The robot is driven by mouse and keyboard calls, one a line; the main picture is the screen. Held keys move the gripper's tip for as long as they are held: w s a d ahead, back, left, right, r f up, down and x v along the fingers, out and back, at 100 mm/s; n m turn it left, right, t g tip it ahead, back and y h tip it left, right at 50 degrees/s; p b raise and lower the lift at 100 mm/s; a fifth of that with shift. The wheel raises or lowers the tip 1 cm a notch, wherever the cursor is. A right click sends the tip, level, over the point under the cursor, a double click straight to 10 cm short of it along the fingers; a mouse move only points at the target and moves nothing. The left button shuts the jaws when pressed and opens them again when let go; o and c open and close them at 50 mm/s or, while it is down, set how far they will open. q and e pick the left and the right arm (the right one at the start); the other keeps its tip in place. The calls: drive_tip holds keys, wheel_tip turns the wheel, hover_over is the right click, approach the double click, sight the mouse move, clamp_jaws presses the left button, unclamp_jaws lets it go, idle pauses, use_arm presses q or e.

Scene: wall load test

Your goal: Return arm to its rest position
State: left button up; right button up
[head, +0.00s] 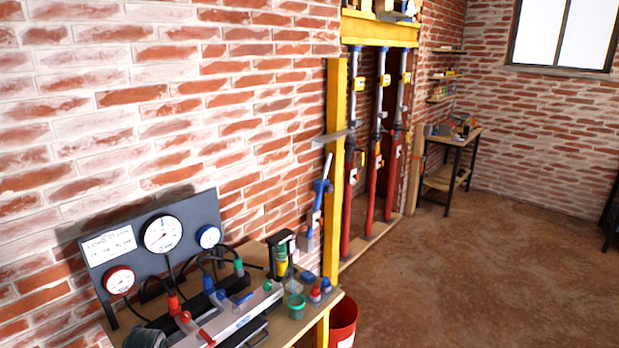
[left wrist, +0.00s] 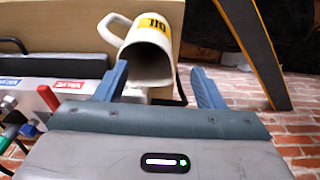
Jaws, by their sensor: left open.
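My left gripper (left wrist: 160,72) shows in the left wrist view with its two blue-grey fingers spread apart. A cream mug (left wrist: 118,27) with a yellow label shows beyond and between the fingertips, its open mouth facing the camera. Neither arm nor gripper shows in the head view.
A bench (head: 334,296) with a gauge panel (head: 207,213), hoses and small parts stands against the brick wall. Red props (head: 376,170) stand in a yellow-framed wall opening. The floor (head: 480,270) at right is clear.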

use_arm(q)
drive_tip(key=s+d+m+t, duration=0.1)
drive_tip(key=s+d+m, duration=0.2)
drive_tip(key=s, duration=0.4)
drive_tip(key=s+d+m, duration=0.2)
drive_tip(key=s+d, duration=0.1)
drive_tip(key=s, duration=0.4)
drive_tip(key=s+d+r+m+t, duration=0.1)
drive_tip(key=s+d+r+m, duration=0.15)
drive_tip(key=s, duration=0.55)
drive_tip(key=s+d+r+m+t, duration=0.1)
drive_tip(key=s+r+m, duration=0.25)
drive_tip(key=s, duration=0.45)
wheel_tip(320, 180, down, 35)
drive_tip(key=a+n+g+b, duration=0.1)
drive_tip(key=a+g+b, duration=0.15)
drive_tip(key=b, duration=0.35)
drive_tip(key=s+f+b, duration=0.3)
drive_tip(key=s+f, duration=0.6)
drive_tip(key=f, duration=0.3)
drive_tip(key=s+a+f+b, duration=0.1)
drive_tip(key=s+f+b, duration=0.1)
drive_tip(key=s+f, duration=0.7)
wheel_tip(320, 180, down, 5)
drive_tip(key=shift+s+a+r+b, duration=0.2)
drive_tip(key=shift+s+a+b, duration=0.1)
drive_tip(key=shift+s+b, duration=0.1)
drive_tip(key=shift+g, duration=0.25)
